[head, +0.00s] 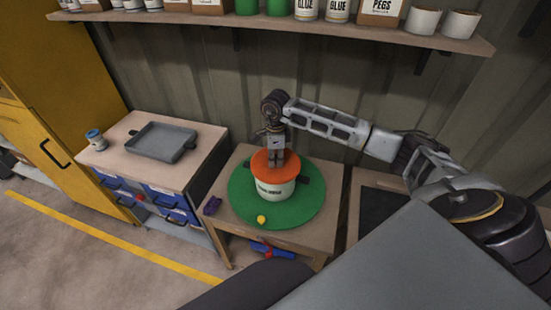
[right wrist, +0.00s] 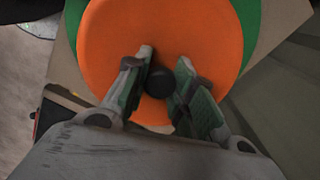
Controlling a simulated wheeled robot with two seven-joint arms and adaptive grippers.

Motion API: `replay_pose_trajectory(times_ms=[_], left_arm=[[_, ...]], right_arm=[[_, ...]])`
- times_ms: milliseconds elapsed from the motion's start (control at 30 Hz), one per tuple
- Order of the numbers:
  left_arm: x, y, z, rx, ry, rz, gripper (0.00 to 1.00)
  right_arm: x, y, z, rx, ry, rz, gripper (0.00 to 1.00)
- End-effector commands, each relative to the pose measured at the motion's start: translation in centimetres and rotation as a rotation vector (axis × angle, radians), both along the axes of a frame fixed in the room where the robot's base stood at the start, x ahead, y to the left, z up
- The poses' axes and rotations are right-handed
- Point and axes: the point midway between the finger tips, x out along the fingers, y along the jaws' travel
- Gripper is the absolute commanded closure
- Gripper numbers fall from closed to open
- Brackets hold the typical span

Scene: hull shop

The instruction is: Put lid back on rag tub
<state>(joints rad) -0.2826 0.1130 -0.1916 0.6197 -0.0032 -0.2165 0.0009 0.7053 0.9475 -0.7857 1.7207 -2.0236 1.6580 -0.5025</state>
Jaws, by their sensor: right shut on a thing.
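The rag tub (head: 272,190) is white with dark lettering and dark side handles. It stands upright on a round green mat (head: 302,211). The orange lid (head: 260,162) is level at the top of the tub; I cannot tell whether it rests on the rim or hovers just over it. My right gripper (head: 276,164) points straight down at the lid. In the right wrist view the gripper (right wrist: 162,78) has its fingers on both sides of the lid's dark knob (right wrist: 158,82), shut on it. The lid (right wrist: 205,35) hides the tub there. My left gripper is not in view.
A yellow ball (head: 262,219) lies on the mat in front of the tub. A purple item (head: 212,205) lies at the table's left edge. A left bench holds a grey tray (head: 160,142) and a small can (head: 96,139). A loaded shelf (head: 300,33) runs above.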

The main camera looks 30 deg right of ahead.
Motion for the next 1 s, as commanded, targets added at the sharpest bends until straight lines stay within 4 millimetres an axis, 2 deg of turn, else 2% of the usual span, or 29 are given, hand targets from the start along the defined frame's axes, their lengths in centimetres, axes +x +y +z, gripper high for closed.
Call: replay_pose_trajectory(times_ms=[233, 267, 433, 667, 867, 1000], left_arm=[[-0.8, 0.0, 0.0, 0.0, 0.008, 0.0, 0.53], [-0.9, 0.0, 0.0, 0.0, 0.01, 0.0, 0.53], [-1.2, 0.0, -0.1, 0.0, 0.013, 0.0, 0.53], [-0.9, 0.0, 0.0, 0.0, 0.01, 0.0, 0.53], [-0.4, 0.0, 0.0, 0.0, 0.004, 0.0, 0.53], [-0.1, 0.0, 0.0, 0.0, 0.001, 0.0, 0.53]], right_arm=[[0.0, 0.0, 0.0, 0.0, -0.001, 0.0, 0.99], [0.0, 0.0, 0.0, 0.0, -0.001, 0.0, 0.74], [0.0, 0.0, 0.0, 0.0, -0.001, 0.0, 0.52], [0.0, 0.0, 0.0, 0.0, 0.0, 0.0, 0.5], [0.0, 0.0, 0.0, 0.0, 0.0, 0.0, 0.29], [0.0, 0.0, 0.0, 0.0, 0.0, 0.0, 0.29]])
